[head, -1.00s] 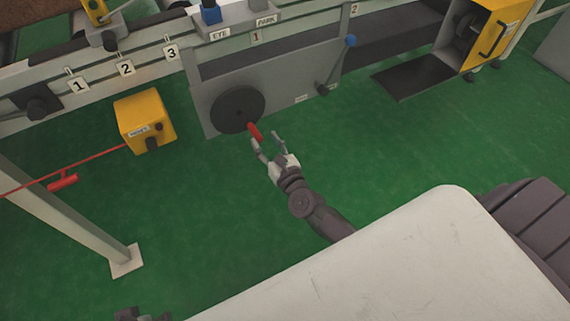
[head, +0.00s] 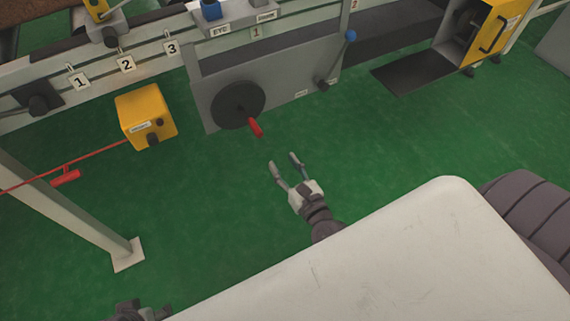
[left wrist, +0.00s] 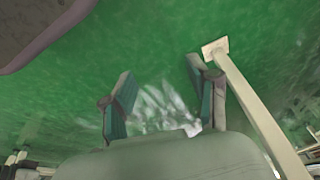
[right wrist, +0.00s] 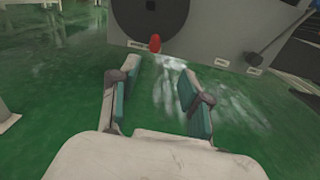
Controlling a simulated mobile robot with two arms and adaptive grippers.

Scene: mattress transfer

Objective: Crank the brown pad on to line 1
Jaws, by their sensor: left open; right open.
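The black crank wheel (head: 238,103) is on the grey machine panel in the head view. Its red handle (head: 256,127) points down and to the right. The handle also shows in the right wrist view (right wrist: 155,43), ahead of the fingers. My right gripper (head: 283,165) is open and empty, apart from the handle, below and to the right of it. My left gripper (left wrist: 161,82) is open and empty over the green floor in the left wrist view; only a dark bit of that arm shows at the bottom of the head view. I cannot make out the brown pad.
Number plates 1 (head: 79,81), 2 (head: 127,64) and 3 (head: 171,47) mark the rail. A yellow box (head: 146,117) stands left of the wheel. A lever with a blue knob (head: 350,35) is right of it. A pale post (head: 75,205) stands at left. The green floor between is clear.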

